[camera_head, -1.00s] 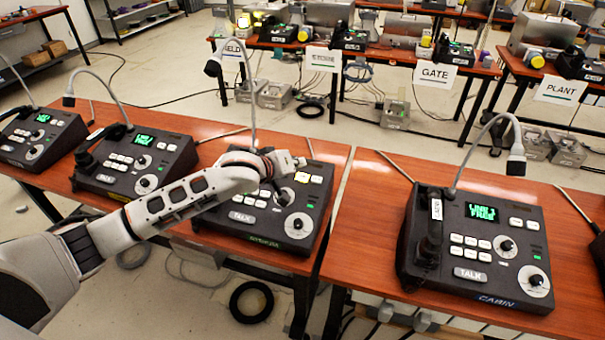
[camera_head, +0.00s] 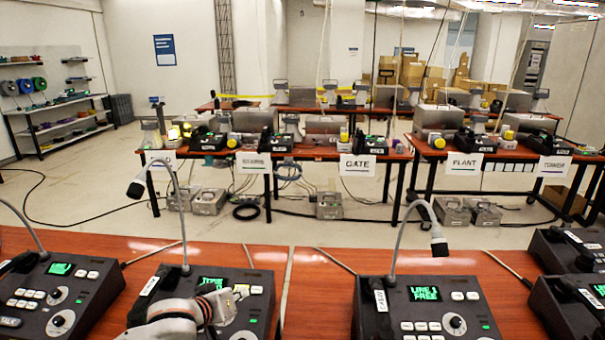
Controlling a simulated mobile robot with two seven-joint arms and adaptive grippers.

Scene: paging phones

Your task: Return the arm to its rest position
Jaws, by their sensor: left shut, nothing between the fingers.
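My left arm shows at the bottom of the view, and its gripper (camera_head: 224,304) is over the front face of a dark paging phone (camera_head: 262,304). The gripper is shut and empty. It hides part of that phone's panel, and I cannot tell whether it touches the panel. The phone has a green screen (camera_head: 212,284) and a gooseneck microphone (camera_head: 177,212). My right gripper is not in view.
Another phone (camera_head: 74,281) stands to the left and one reading "LINE 1 FREE" (camera_head: 425,294) to the right, each with a gooseneck. More phones crowd the right edge. Labelled tables stand behind, including GATE (camera_head: 357,165), across open floor (camera_head: 90,200).

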